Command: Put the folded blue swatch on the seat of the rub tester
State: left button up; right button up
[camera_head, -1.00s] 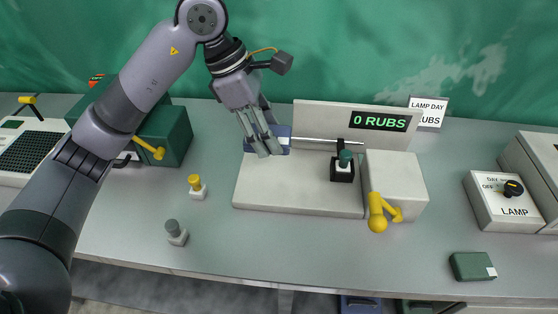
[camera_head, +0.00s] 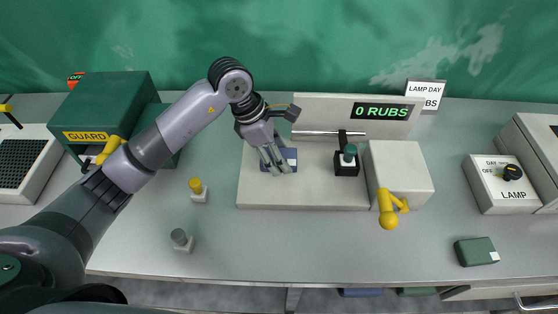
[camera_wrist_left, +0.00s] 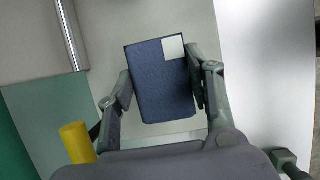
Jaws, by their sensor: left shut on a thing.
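The folded blue swatch (camera_wrist_left: 160,85) is a dark blue block with a pale square at one corner. My left gripper (camera_head: 277,167) is shut on it, one finger on each side, as the left wrist view (camera_wrist_left: 158,98) shows. In the head view the swatch (camera_head: 291,157) is partly hidden by the fingers. It is over the left part of the rub tester's pale base (camera_head: 300,196); I cannot tell if it touches. The tester has a metal rod (camera_head: 328,133), a black block with a green-topped peg (camera_head: 347,160) and a "0 RUBS" display (camera_head: 381,111). My right gripper is not in view.
A yellow crank (camera_head: 388,212) sticks out from the tester's white box (camera_head: 401,168). A yellow-topped peg (camera_head: 198,190) and a grey-topped peg (camera_head: 181,240) stand to the left. A green guarded machine (camera_head: 105,105) is at left. A green block (camera_head: 476,251) lies front right.

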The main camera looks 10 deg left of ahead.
pick_arm(q)
jog(key=shift+f, duration=0.6)
notch_tip(320, 180, down, 2)
jog(key=shift+f+p, duration=0.2)
jog(key=shift+p, duration=0.15)
jog(key=shift+f, duration=0.6)
jog(key=o, duration=1.1)
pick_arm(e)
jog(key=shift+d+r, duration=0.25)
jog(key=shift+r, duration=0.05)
